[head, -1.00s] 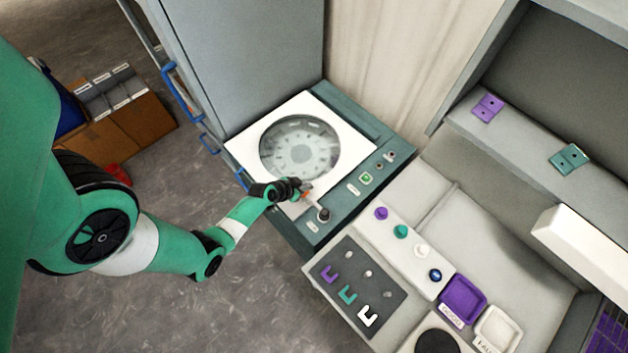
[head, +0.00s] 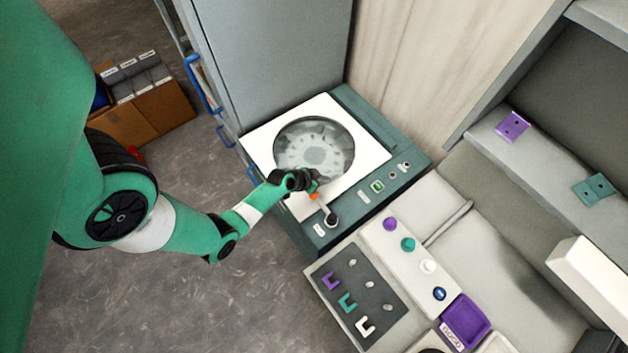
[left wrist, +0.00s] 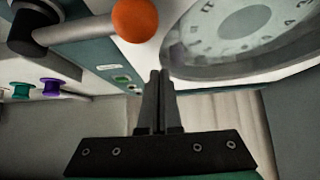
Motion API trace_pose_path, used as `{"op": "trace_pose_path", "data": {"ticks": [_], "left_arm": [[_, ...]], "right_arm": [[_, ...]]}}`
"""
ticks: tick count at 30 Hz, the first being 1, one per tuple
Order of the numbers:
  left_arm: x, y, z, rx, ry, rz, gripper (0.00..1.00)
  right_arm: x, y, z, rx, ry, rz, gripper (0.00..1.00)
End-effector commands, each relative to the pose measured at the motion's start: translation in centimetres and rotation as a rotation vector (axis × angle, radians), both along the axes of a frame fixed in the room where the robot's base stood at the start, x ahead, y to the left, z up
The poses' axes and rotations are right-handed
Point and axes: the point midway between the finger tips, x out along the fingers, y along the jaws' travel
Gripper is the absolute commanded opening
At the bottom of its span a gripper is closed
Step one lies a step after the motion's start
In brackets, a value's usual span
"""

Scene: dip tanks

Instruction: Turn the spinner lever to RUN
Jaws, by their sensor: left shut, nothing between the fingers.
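The spinner lever has a black pivot (head: 331,220), a pale shaft and an orange ball knob (head: 314,196) at its end. It points from the pivot toward the round spinner window (head: 314,146). My left gripper (head: 313,182) is shut and empty, right by the knob on its window side. In the left wrist view the orange knob (left wrist: 135,20) is just beyond and left of the shut fingertips (left wrist: 160,72), with a gap in the picture. The shaft runs left to the black pivot (left wrist: 33,28). Labels show on the panel, too small to read. My right gripper is out of view.
A green button (head: 377,187) sits on the spinner's panel. The bench at right holds coloured knobs (head: 408,244), a dark plate (head: 362,290) with small hooks, and a purple tray (head: 465,320). A grey cabinet (head: 270,55) stands behind the spinner. Open floor lies at lower left.

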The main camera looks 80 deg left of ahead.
Motion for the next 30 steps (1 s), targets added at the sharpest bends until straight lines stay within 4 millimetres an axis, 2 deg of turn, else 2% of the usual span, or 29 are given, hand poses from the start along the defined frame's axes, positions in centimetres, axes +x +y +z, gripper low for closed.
{"op": "trace_pose_path", "data": {"ticks": [1, 6, 12, 27, 29, 30], "left_arm": [[-1.2, -0.9, 1.5, -0.002, 0.004, 0.001, 0.0], [-3.4, -2.6, 4.4, -0.002, 0.002, 0.002, 0.0], [-5.1, -3.9, 6.5, -0.002, 0.002, 0.002, 0.0], [-5.2, -4.2, 6.9, -0.003, 0.002, -0.003, 0.0], [-4.7, -4.7, 7.1, 0.001, 0.0, -0.025, 0.0], [-3.6, -4.8, 7.8, 0.012, -0.012, -0.049, 0.0]], "right_arm": [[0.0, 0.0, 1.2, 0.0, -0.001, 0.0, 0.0], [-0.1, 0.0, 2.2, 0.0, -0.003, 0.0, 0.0], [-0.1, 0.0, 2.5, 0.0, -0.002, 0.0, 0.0], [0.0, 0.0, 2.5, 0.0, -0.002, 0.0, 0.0], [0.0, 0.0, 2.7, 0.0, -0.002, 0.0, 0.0], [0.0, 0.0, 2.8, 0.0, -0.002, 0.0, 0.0]]}}
